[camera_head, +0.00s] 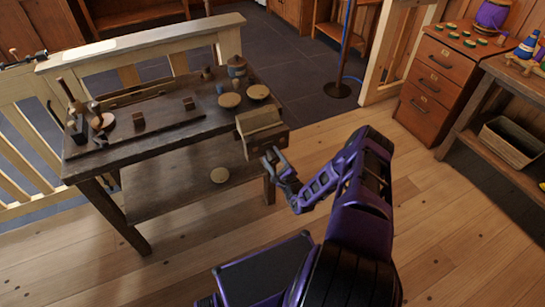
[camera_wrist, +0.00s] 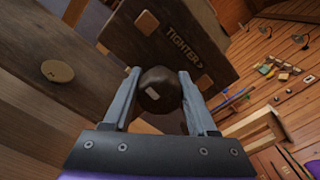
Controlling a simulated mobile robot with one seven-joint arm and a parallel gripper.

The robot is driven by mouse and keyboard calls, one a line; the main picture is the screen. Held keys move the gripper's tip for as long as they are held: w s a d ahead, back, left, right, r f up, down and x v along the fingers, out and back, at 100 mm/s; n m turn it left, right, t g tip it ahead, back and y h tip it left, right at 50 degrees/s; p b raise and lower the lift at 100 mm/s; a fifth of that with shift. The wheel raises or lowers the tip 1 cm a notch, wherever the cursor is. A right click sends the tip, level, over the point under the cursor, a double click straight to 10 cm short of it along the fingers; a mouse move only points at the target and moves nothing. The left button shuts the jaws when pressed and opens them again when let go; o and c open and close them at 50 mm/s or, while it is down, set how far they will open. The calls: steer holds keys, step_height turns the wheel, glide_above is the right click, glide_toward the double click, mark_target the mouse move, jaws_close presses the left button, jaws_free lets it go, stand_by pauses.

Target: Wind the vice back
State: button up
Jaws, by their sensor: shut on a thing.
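The wooden vice (camera_head: 258,122) is fixed to the right end of the dark workbench. In the wrist view its front jaw (camera_wrist: 200,35) fills the top and carries the word "TIGHTER" with an arrow. A dark round knob (camera_wrist: 158,90) stands out from the jaw, with a small pale mark on its face. My gripper (camera_head: 272,162) is at the vice's outer face. In the wrist view my gripper (camera_wrist: 158,76) has its two grey fingers on either side of the knob, shut on it. The vice's screw behind the knob is hidden.
The workbench (camera_head: 170,142) holds small wooden blocks, tools, a jar and round discs. A drawer cabinet (camera_head: 438,85) and side table (camera_head: 480,105) stand right. The plank floor (camera_head: 440,240) is clear in front.

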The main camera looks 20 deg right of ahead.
steer(key=shift+w+r, duration=0.2)
steer(key=o, duration=1.4)
steer(key=shift+f, duration=0.1)
steer(key=shift+c, duration=0.2)
steer(key=shift+s, duration=0.2)
steer(key=s, duration=1.7)
steer(key=shift+d, duration=0.3)
